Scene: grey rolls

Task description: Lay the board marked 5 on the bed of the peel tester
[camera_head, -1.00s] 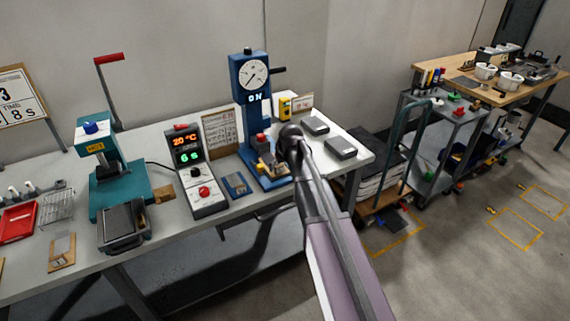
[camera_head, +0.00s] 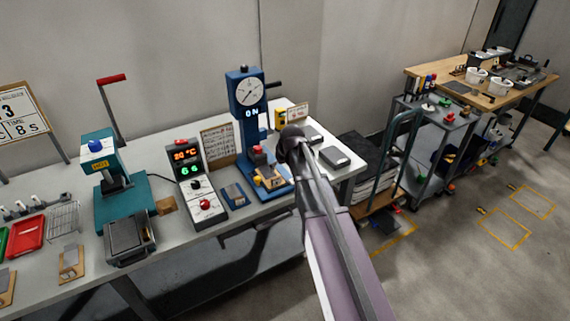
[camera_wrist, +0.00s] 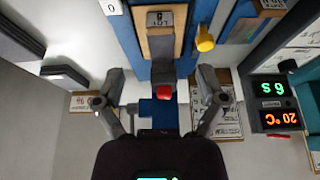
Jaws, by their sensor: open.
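The blue peel tester (camera_head: 245,95), with a round dial and a small lit display, stands near the right end of the bench. A tan board (camera_head: 270,181) with a grey patch lies on its blue bed; the board also shows in the wrist view (camera_wrist: 160,45). Its marking is upside down there, and I cannot read the number surely. My gripper (camera_wrist: 160,78) is open and empty, its fingers spread on both sides of the tester's red knob (camera_wrist: 166,92), apart from the board. In the head view my arm hides the gripper.
A control box (camera_head: 200,185) with lit readouts and a blue block (camera_head: 232,195) stand left of the tester. A teal press (camera_head: 120,200) stands further left. Two grey blocks, one here (camera_head: 334,157), lie at the bench's right end. Another tan board (camera_head: 70,262) lies at front left.

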